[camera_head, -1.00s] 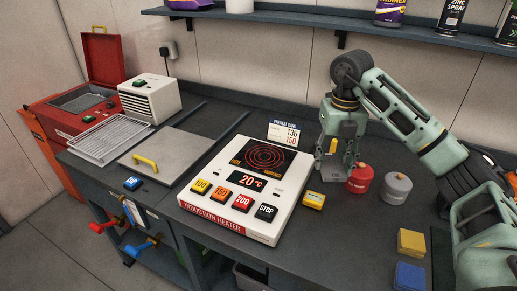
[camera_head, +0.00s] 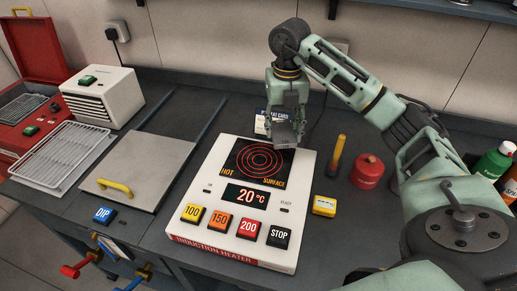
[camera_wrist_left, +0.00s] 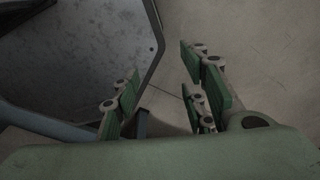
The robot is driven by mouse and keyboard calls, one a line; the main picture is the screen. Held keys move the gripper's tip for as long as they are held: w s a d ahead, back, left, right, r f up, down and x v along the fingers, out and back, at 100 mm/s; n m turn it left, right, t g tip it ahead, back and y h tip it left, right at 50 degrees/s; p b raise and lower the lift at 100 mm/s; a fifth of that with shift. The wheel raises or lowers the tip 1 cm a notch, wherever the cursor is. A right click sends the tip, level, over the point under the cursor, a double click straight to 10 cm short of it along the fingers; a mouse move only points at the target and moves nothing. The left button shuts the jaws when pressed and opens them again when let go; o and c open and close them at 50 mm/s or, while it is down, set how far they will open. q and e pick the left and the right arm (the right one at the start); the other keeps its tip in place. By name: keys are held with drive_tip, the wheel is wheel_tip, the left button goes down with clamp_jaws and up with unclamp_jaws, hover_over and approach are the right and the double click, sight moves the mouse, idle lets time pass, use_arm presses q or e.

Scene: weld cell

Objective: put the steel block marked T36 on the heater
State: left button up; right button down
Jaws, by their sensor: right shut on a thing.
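The induction heater (camera_head: 215,233) is a white box with a black hot surface (camera_head: 257,163) marked with red rings; its display reads 20 °C. My right gripper (camera_head: 284,122) is shut on a small grey steel block (camera_head: 284,137) and holds it over the back right part of the heater, beside the rings. I cannot read a mark on the block, nor tell its exact height above the surface. My left gripper (camera_wrist_left: 165,95) shows only in the left wrist view, its fingers apart with nothing between them.
A preheat card (camera_head: 260,122) stands behind the heater, partly hidden by my right gripper. Right of the heater are a yellow-handled stick (camera_head: 336,155), a red canister (camera_head: 367,172) and a yellow box (camera_head: 324,206). A metal plate (camera_head: 145,165) with a yellow handle lies to the left.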

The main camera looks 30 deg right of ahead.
drive_tip(key=p, duration=0.2)
hover_over(259, 161)
drive_tip(key=d, duration=0.1)
wheel_tip(259, 161, down, 3)
drive_tip(key=shift+d, duration=0.15)
drive_tip(key=shift+w+a+f, duration=0.1)
drive_tip(key=shift+a+f, duration=0.5)
wheel_tip(259, 161, down, 3)
drive_tip(key=shift+f+p, duration=0.1)
drive_tip(key=shift+p, duration=0.55)
drive_tip(key=shift+f, duration=0.25)
use_arm(q)
drive_tip(key=r, duration=0.4)
drive_tip(key=shift+w, duration=0.25)
drive_tip(key=shift+a+f, duration=0.1)
drive_tip(key=shift+f, duration=0.1)
use_arm(e)
drive_tip(key=shift+f, duration=0.15)
drive_tip(key=c, duration=1.2)
unclamp_jaws()
use_arm(q)
drive_tip(key=shift+w, duration=0.2)
use_arm(e)
drive_tip(key=o, duration=0.3)
